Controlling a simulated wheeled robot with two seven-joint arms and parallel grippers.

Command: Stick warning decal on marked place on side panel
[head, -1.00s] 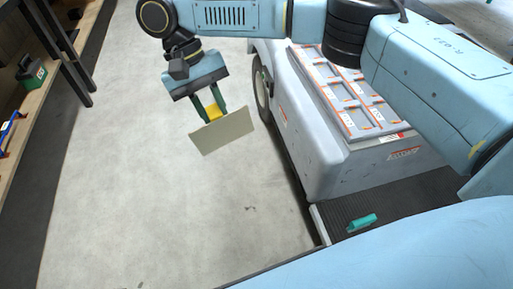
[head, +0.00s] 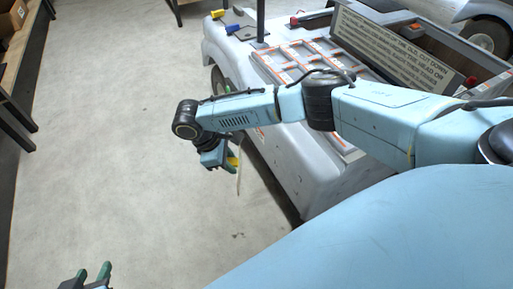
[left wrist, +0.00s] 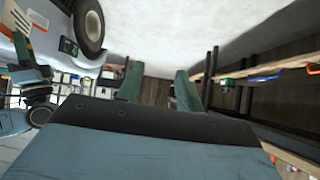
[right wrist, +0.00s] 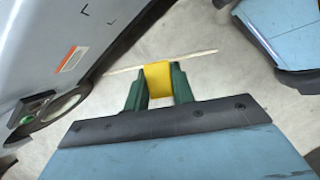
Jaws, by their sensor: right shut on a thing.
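My right gripper (head: 231,158) is shut on a yellow tab (right wrist: 158,82) that carries the thin, cream warning decal (head: 239,181). The decal is nearly edge-on in the head view and shows as a thin strip in the right wrist view (right wrist: 198,55); its face is hidden. It is beside the grey cart's side panel (right wrist: 60,25); whether it touches is unclear. Black corner marks (right wrist: 111,20) show on the panel at the top left of the right wrist view. My left gripper (head: 92,276) is open and empty, low over the floor, its fingers apart in the left wrist view (left wrist: 158,82).
The cart top holds orange-edged trays (head: 305,62) and a lettered sign (head: 388,50). Shelving (head: 15,60) stands at the left. The floor between is clear.

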